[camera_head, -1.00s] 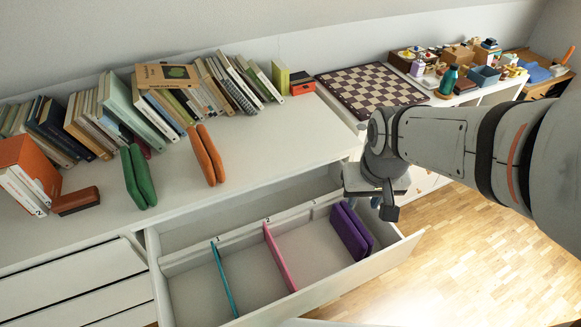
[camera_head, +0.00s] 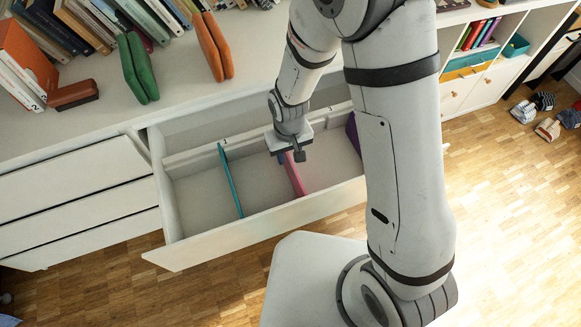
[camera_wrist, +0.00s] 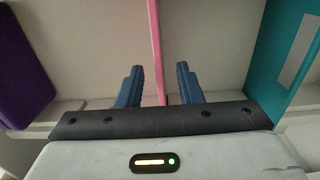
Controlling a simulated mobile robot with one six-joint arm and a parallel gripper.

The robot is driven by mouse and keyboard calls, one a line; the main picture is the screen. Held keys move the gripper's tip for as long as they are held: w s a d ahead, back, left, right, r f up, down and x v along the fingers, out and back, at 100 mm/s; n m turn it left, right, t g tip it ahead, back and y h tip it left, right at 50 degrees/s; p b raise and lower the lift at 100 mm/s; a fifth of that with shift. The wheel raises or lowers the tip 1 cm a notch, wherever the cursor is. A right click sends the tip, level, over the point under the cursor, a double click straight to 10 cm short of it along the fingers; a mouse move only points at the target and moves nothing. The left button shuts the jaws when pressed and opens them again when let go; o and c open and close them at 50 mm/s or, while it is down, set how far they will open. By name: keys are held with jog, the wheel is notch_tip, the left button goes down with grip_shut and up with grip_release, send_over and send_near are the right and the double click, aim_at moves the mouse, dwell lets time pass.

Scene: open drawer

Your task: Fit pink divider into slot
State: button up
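The pink divider (camera_head: 296,177) stands upright in the open drawer (camera_head: 250,226), between the teal divider and a purple thing. In the wrist view the pink divider (camera_wrist: 157,50) runs between the two blue fingers of my gripper (camera_wrist: 160,86), with a visible gap on each side. My gripper (camera_head: 290,157) is over the drawer at the divider's top; the fingers are open. The arm hides part of the divider, and its slot at the drawer's back cannot be made out.
The teal divider (camera_head: 231,179) stands to the left in the drawer, and a purple thing (camera_head: 353,132) is at the right end. Green (camera_head: 138,68) and orange (camera_head: 212,47) cases stand on the counter above. The drawer compartment left of the teal divider is empty.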

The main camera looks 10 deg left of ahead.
aim_at(290, 164)
notch_tip(290, 164, down, 5)
jog(key=shift+s+d+b, duration=0.1)
jog(key=shift+d+b, duration=0.05)
jog(key=shift+b, duration=0.15)
jog(key=shift+c, duration=0.4)
grip_shut()
